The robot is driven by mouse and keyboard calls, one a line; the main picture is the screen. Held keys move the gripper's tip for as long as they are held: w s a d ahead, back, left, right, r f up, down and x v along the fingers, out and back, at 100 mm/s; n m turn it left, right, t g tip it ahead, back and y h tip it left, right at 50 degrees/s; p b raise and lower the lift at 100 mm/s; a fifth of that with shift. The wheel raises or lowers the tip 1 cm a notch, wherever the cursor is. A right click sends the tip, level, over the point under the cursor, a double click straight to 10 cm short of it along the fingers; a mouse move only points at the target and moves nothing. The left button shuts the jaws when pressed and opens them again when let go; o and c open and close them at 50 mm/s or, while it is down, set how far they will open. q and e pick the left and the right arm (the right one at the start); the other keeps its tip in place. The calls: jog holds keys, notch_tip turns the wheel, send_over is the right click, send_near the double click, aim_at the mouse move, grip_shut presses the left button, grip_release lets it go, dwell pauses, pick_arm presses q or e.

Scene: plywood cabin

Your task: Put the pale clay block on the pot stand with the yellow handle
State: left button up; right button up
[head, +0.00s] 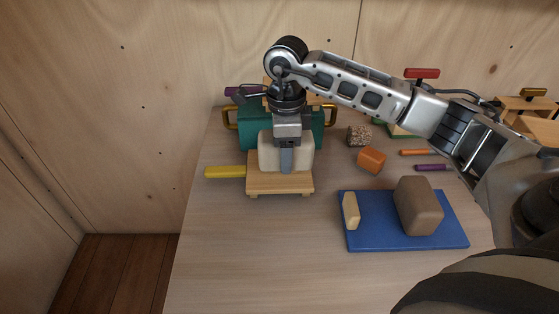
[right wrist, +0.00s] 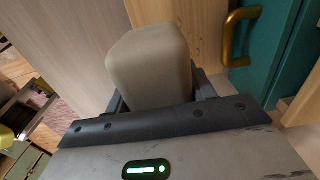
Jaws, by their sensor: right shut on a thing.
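The pale clay block (head: 270,152) is in my right gripper (head: 286,160), which is shut on it. The block is over the back part of the wooden pot stand (head: 262,186), whose yellow handle (head: 225,172) points left. I cannot tell whether the block touches the stand's top. In the right wrist view the block (right wrist: 150,68) stands out between the dark fingers. My left gripper is not in view.
A teal pot (head: 254,126) with brass handles stands close behind the stand. A blue board (head: 376,238) at the right carries a brown block (head: 417,206) and a small yellowish piece (head: 350,211). The table's front left is clear.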

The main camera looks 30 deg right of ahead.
aim_at(279, 177)
jog(key=shift+w+a+f, duration=0.25)
jog(key=shift+w+f, duration=0.35)
jog(key=shift+w, duration=0.05)
jog(key=shift+w+f, duration=0.1)
jog(key=shift+f, duration=1.55)
jog(key=shift+f, duration=0.1)
jog(key=shift+f, duration=0.1)
jog(key=o, duration=1.5)
jog(key=shift+o, duration=0.2)
notch_tip(279, 177, up, 12)
jog(key=shift+r, duration=0.15)
